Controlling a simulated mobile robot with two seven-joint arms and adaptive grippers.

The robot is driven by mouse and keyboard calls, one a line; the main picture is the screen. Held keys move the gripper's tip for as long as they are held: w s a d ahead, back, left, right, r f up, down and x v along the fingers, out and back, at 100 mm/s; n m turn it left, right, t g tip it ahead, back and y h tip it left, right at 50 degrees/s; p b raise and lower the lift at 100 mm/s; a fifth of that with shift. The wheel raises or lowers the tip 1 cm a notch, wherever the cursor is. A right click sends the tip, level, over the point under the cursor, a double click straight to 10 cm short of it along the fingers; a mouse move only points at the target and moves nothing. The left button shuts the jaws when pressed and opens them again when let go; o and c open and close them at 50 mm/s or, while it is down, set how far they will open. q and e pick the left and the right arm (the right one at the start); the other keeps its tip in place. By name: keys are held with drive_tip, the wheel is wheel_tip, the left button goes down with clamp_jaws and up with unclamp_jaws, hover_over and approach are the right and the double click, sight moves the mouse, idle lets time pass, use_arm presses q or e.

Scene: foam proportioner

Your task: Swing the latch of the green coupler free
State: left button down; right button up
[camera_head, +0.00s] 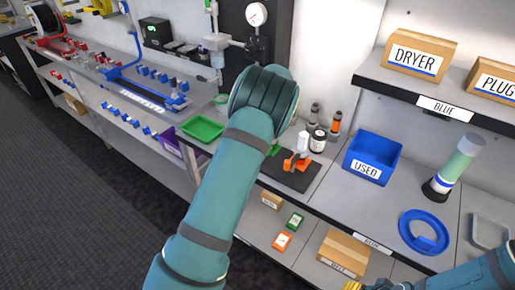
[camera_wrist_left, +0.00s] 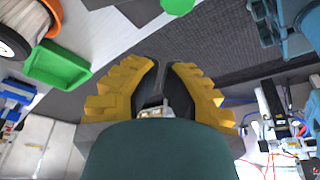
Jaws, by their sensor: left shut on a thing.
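My left arm fills the middle of the head view and hides its own gripper and whatever lies behind it. In the left wrist view the yellow, dark-padded fingers of my left gripper (camera_wrist_left: 160,88) are closed in around a small pale metallic part (camera_wrist_left: 155,112). Most of this part is hidden by the wrist housing, so I cannot tell whether it is the latch. A small bit of green (camera_head: 275,148) shows beside my forearm in the head view; I cannot tell if it is the green coupler. Yellow tips of my right gripper (camera_head: 366,285) show at the bottom edge, their opening unclear.
A dark mat (camera_head: 298,176) holds an orange tool (camera_head: 293,162). Bottles (camera_head: 317,140) stand behind it. A green tray (camera_head: 203,128) sits left of my arm.

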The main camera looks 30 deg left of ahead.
use_arm(q)
drive_tip(key=v, duration=0.7)
drive_tip(key=shift+w+a, duration=0.15)
drive_tip(key=shift+w, duration=0.05)
drive_tip(key=shift+s, duration=0.1)
